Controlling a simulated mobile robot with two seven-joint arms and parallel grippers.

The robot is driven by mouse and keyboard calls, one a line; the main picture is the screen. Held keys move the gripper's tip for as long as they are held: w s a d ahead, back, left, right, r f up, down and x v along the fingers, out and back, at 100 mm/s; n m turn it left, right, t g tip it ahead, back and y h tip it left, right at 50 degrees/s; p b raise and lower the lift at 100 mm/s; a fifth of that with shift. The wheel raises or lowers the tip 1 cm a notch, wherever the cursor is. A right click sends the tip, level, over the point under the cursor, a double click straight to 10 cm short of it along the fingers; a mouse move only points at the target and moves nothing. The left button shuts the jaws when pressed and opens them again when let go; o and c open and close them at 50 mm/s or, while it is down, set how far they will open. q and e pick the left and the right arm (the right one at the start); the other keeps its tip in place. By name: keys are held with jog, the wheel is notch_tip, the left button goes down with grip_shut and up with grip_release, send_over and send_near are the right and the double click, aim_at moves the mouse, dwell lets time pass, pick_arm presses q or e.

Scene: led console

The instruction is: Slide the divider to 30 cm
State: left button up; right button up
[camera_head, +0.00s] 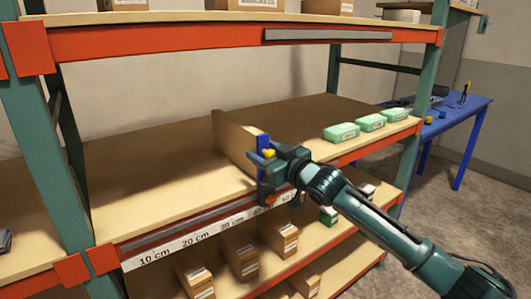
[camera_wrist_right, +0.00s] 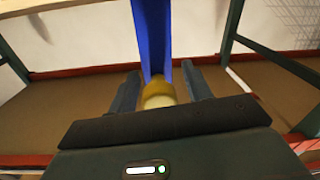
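The divider (camera_head: 235,142) is an upright tan panel on the middle shelf, with a blue front edge (camera_head: 262,143) and a yellow knob (camera_head: 268,154). My right gripper (camera_head: 270,160) is at the divider's front. In the right wrist view, its two fingers (camera_wrist_right: 160,90) stand either side of the yellow knob (camera_wrist_right: 158,92), with narrow gaps visible; the blue edge (camera_wrist_right: 152,35) rises behind. A scale strip (camera_head: 210,233) on the shelf front reads 10 cm to 50 cm, left to right. The divider's foot is hidden by my gripper, near the 40 to 50 cm end. My left gripper is out of view.
Several green packs (camera_head: 341,132) sit on the middle shelf right of the divider. The shelf left of it (camera_head: 150,165) is clear. Cardboard boxes (camera_head: 239,255) stand on the lower shelf. A blue table (camera_head: 455,112) is at the right.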

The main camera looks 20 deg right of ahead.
grip_shut()
pick_arm(q)
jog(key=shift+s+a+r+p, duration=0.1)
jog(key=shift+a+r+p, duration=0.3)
jog(key=shift+p, duration=0.8)
pick_arm(e)
jog(key=s+a, duration=0.3)
jog(key=a, duration=0.6)
jog(key=shift+s+a, duration=0.25)
jog(key=shift+f, duration=0.1)
jog(key=shift+c, duration=1.2)
grip_release()
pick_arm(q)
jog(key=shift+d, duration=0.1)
pick_arm(e)
jog(key=shift+o, duration=1.3)
jog(key=shift+d, duration=0.1)
